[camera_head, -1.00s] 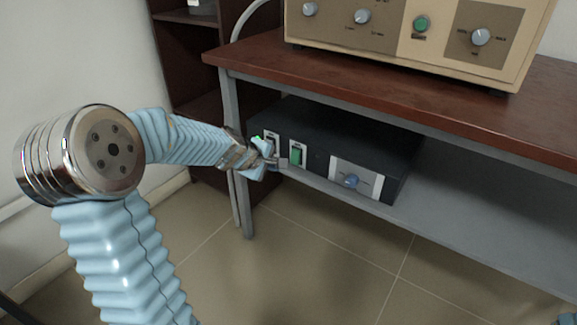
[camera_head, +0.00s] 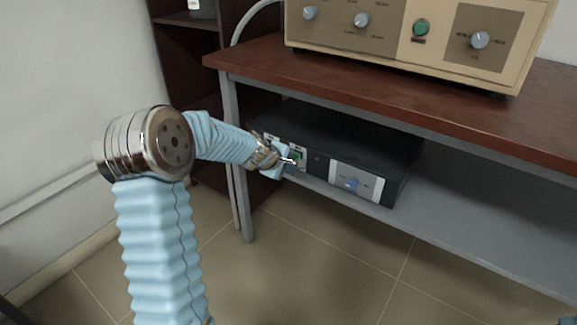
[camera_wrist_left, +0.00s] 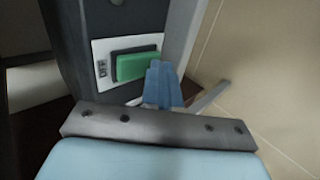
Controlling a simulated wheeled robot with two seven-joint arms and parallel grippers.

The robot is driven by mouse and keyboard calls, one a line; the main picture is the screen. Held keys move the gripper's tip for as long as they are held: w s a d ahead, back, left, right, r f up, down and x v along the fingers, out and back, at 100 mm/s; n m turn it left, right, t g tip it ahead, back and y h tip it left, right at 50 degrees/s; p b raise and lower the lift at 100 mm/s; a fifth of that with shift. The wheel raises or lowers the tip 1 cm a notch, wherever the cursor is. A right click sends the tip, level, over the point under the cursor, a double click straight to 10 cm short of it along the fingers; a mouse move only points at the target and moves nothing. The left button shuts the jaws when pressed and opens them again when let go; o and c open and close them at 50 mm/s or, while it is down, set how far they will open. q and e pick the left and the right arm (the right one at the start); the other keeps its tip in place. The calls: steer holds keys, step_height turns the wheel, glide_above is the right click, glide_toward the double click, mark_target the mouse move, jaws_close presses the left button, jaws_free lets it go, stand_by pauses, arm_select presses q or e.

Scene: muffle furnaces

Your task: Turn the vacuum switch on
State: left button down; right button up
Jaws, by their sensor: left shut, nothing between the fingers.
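The black control box (camera_head: 345,140) sits on the lower shelf under the table. Its front carries a green rocker switch (camera_head: 298,154) on a pale plate, and a second pale plate at the left end, partly behind my arm. My left gripper (camera_head: 290,161) is shut and empty, with its tip at the green switch. In the left wrist view, the green switch (camera_wrist_left: 137,66) sits on a white plate marked "OFF", and the blue fingers (camera_wrist_left: 160,84) overlap its lower right edge. I cannot tell whether they touch it.
A blue knob (camera_head: 352,184) is on a white panel at the box's right. The grey shelf (camera_head: 470,215) is bare to the right. A beige furnace panel (camera_head: 400,45) stands on the brown tabletop (camera_head: 440,100) above. A grey table leg (camera_head: 240,190) stands close to my arm.

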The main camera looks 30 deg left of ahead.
arm_select(q)
steer(key=shift+w+b, duration=0.15)
steer(key=shift+b, duration=0.85)
steer(key=shift+r+p, duration=0.75)
steer(key=shift+r, duration=0.05)
